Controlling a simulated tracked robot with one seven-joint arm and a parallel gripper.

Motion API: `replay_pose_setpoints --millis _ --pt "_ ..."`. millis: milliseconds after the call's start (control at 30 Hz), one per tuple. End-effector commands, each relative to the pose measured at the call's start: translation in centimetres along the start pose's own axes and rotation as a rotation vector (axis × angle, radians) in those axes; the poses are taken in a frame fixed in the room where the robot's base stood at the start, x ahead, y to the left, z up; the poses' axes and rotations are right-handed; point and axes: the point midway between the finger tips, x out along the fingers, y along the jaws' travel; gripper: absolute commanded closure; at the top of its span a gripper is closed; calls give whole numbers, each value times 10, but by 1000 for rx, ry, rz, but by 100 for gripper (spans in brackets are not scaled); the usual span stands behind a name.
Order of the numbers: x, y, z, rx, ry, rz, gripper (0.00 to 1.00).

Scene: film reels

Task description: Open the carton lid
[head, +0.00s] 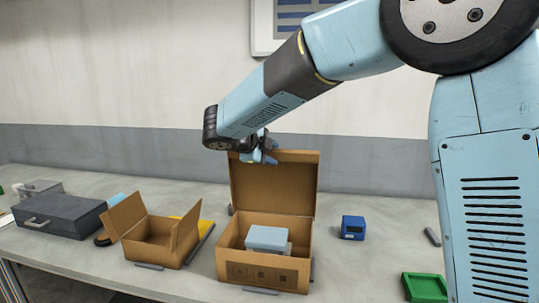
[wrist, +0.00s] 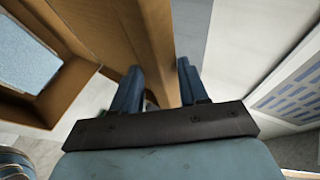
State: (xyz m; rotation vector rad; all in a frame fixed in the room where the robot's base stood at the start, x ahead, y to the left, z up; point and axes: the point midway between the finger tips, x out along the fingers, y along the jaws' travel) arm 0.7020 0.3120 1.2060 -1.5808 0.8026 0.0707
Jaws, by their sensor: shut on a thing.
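The carton (head: 264,270) is a brown cardboard box on the table, in the middle of the head view. Its lid (head: 274,185) stands upright at the back, so the carton is open. A light blue-grey box (head: 267,237) lies inside it and also shows in the wrist view (wrist: 22,55). My gripper (head: 266,158) is at the top edge of the lid, left of its middle. In the wrist view my gripper (wrist: 159,84) has one finger on each side of the lid panel (wrist: 162,40) and is shut on it.
A smaller open carton (head: 155,240) with raised flaps stands to the left. Further left is a dark grey case (head: 60,220). A blue device (head: 353,227) and a green tray (head: 425,287) are to the right. The wall is close behind the lid.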

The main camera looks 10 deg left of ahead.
Motion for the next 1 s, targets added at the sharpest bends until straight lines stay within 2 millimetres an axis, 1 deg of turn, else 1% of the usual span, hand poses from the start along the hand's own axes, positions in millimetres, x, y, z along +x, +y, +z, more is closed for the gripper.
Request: replay_pose_setpoints --millis 167,200,333,767,867,1000 --pt "2 1 -1 -1 3 3 100" --pt "2 1 -1 -1 4 3 56" --pt "1 1 -1 -1 3 2 44" --pt "-2 1 1 -1 0 0 44" --pt "-6 1 0 0 0 0 44" --pt "-22 0 0 1 -1 0 44"
